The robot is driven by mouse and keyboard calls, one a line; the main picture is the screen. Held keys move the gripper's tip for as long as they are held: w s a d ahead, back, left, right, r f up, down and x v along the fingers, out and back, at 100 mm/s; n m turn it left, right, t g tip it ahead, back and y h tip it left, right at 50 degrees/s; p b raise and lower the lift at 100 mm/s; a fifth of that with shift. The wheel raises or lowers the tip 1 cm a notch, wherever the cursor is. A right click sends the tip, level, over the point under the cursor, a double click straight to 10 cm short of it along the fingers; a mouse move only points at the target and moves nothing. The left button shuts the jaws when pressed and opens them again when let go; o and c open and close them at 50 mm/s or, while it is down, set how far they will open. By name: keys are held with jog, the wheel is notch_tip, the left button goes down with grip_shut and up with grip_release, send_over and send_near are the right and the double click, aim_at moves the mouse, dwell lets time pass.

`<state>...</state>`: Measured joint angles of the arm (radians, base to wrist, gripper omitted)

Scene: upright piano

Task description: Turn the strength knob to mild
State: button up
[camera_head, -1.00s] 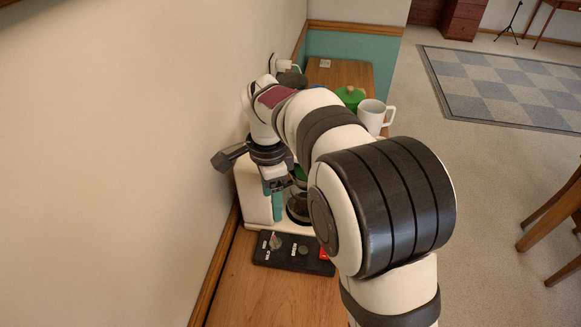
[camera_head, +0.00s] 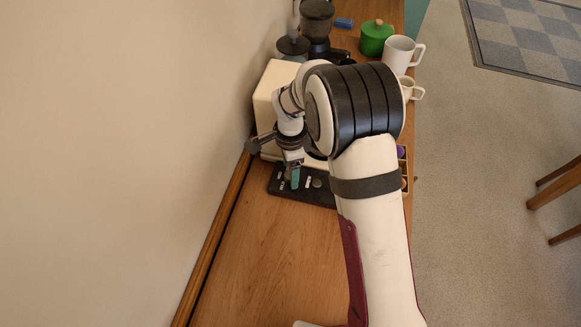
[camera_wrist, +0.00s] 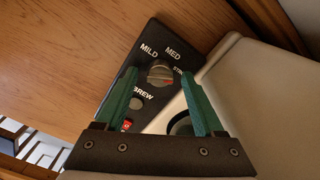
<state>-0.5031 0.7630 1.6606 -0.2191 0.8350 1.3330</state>
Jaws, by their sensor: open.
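The strength knob (camera_wrist: 160,73) is a round grey dial with a raised grip and a small red mark. It sits on a black control panel (camera_wrist: 118,84) with MILD, MED and a partly hidden STR... label around it. The red mark is on the knob's lower right, away from MILD. My gripper (camera_wrist: 160,75) is open, its teal fingers to either side of the knob in the wrist view; contact cannot be told. In the head view my gripper (camera_head: 294,184) is down at the panel (camera_head: 325,196) and hides the knob.
A grey BREW button (camera_wrist: 136,103) and a red switch (camera_wrist: 127,124) sit beside the knob. The cream machine (camera_head: 268,92) stands behind the panel, near the wall. Mugs (camera_head: 399,55) and a green pot (camera_head: 375,40) stand farther back. The wooden top (camera_head: 265,245) in front is clear.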

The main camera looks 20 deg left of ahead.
grip_shut()
jog(key=shift+n, duration=0.4)
jog(key=n, duration=0.4)
jog(key=shift+n, duration=0.4)
jog(key=n, duration=1.2)
jog(key=shift+n, duration=0.4)
jog(key=n, duration=0.5)
jog(key=shift+n, duration=0.4)
